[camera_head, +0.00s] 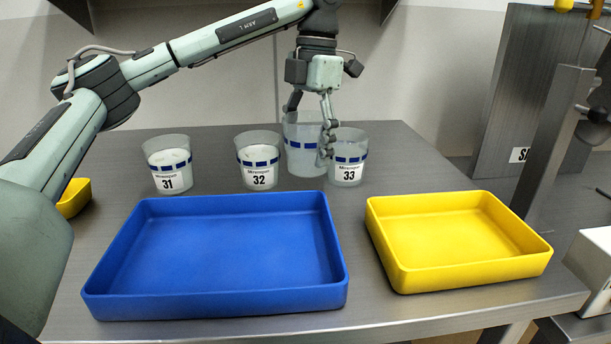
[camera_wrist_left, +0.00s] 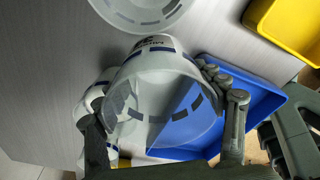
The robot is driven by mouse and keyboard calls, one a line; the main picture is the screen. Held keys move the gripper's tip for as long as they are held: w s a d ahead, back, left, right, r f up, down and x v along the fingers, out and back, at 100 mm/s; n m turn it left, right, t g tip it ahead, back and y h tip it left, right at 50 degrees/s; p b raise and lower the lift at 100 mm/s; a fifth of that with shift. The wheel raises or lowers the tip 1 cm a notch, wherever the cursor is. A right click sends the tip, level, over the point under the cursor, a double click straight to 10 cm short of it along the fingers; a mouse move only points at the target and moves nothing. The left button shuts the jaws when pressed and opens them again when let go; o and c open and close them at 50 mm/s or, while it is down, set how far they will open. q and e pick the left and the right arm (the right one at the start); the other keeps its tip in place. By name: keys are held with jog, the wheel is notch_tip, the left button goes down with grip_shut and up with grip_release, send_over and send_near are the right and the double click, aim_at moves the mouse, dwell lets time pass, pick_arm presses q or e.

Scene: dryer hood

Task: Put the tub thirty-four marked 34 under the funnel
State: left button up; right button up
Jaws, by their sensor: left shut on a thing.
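My left gripper (camera_head: 308,132) is shut on a translucent tub (camera_head: 302,158) with a blue dashed band, between tub 32 and tub 33. Its number does not show in the head view. In the left wrist view the held tub (camera_wrist_left: 160,105) sits between my fingers, its open mouth towards the camera. I cannot tell whether its base touches the table. Tub 31 (camera_head: 168,165), tub 32 (camera_head: 258,162) and tub 33 (camera_head: 348,160) stand upright with their labels facing the head camera. I cannot make out the funnel. My right gripper is not in view.
A blue tray (camera_head: 215,297) and a yellow tray (camera_head: 470,268) stand empty at the table front. A metal panel (camera_head: 530,95) and a metal post (camera_head: 556,135) stand at the right. A white box (camera_head: 590,270) is at the right edge.

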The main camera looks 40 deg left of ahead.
aim_at(306, 171)
pick_arm(q)
jog(key=shift+f+b, duration=0.65)
jog(key=shift+f, duration=1.75)
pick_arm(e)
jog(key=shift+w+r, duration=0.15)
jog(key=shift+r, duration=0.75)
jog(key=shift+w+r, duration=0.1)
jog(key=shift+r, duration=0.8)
pick_arm(q)
jog(key=shift+f, duration=0.1)
jog(key=o, duration=0.8)
jog(key=shift+o, duration=0.2)
